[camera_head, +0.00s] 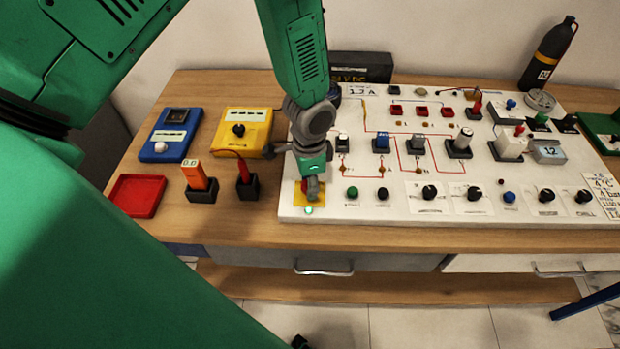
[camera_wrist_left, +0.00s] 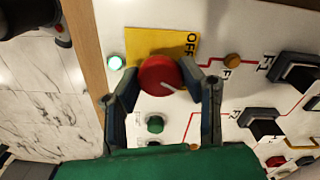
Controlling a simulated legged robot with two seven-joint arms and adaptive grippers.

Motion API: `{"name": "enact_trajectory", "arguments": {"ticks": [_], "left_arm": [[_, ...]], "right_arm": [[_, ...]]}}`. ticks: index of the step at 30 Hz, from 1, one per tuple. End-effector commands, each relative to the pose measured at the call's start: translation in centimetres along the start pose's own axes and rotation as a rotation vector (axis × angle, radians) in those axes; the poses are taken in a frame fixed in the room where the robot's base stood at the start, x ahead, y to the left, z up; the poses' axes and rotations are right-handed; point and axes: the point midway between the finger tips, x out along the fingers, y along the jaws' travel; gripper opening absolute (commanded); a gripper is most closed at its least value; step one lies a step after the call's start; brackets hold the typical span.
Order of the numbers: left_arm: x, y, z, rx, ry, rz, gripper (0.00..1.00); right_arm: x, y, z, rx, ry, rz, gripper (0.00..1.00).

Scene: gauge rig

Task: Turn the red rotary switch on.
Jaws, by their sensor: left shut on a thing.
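The red rotary switch (camera_wrist_left: 158,75) is a round red knob with a white pointer line, on a yellow plate (camera_wrist_left: 142,41) marked OFF. In the left wrist view the pointer line slants toward the lower right of the picture. My left gripper (camera_wrist_left: 162,85) has a finger on either side of the knob and is shut on it. In the head view my left gripper (camera_head: 312,190) points down over the yellow plate (camera_head: 301,200) at the panel's front left corner and hides most of the knob. My right gripper is not in view.
A lit green lamp (camera_wrist_left: 115,62) sits beside the yellow plate, and a green button (camera_wrist_left: 155,124) is close by. The white panel (camera_head: 330,212) carries several other knobs and switches. Left of it are a yellow meter (camera_head: 258,122), a blue box (camera_head: 160,148) and a red tray (camera_head: 138,193).

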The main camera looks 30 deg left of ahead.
Motion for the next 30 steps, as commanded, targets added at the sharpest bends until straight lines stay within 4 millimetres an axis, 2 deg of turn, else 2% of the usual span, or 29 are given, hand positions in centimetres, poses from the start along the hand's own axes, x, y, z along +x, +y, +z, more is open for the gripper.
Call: {"name": "enact_trajectory", "arguments": {"ticks": [1,12,30], "left_arm": [[-0.46,-0.46,-0.54,0.036,0.015,-0.01,0.06],[-0.43,-0.49,-0.54,0.242,0.014,-0.012,0.06],[-0.4,-0.51,-0.56,0.299,0.014,-0.013,0.06]], "right_arm": [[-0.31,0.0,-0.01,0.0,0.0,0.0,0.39],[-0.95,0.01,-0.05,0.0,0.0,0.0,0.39],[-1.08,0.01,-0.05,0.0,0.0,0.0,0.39]]}}
